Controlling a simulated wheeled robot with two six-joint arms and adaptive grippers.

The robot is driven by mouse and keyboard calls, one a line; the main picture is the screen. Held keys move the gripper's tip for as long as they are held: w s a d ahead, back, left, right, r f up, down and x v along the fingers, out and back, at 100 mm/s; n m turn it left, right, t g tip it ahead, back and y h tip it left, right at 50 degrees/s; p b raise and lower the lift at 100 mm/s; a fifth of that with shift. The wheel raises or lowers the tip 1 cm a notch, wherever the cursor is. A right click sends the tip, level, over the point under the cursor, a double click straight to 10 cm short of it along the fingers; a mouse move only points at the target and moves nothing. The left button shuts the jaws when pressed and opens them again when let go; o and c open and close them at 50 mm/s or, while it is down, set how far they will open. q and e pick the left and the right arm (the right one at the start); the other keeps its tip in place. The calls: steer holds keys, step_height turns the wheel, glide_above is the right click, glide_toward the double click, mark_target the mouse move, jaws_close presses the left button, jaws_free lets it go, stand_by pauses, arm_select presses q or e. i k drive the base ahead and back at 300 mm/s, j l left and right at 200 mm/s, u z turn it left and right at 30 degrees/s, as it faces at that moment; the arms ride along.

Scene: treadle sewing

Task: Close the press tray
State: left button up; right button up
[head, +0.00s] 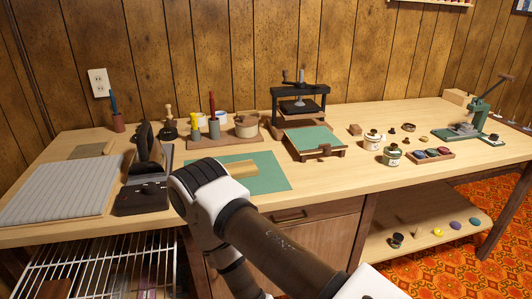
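A black press (300,104) with a top screw stands at the back middle of the workbench. Its press tray (313,138), a wooden tray with a green top and a small handle (326,149) at its front, sticks out in front of the press. The tray is slid out toward me. One of my arms comes in from the lower right and bends at a joint in front of the bench, left of the tray and apart from it. Neither gripper shows in the head view.
A green mat (262,178) with a wooden block (229,170) lies left of the tray, partly behind my arm. Jars (373,140) and a palette box (431,155) stand to the right. A black device (146,194) stands at left. Bench space before the tray is clear.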

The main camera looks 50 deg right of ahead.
mark_target(314, 141)
steer(key=l+z, duration=0.15)
steer(key=z, duration=0.25)
steer(key=l+z, duration=0.2)
steer(key=z, duration=0.2)
steer(key=l+z, duration=0.15)
steer(key=z, duration=0.25)
steer(key=l+z, duration=0.15)
steer(key=z, duration=0.25)
steer(key=i, duration=0.05)
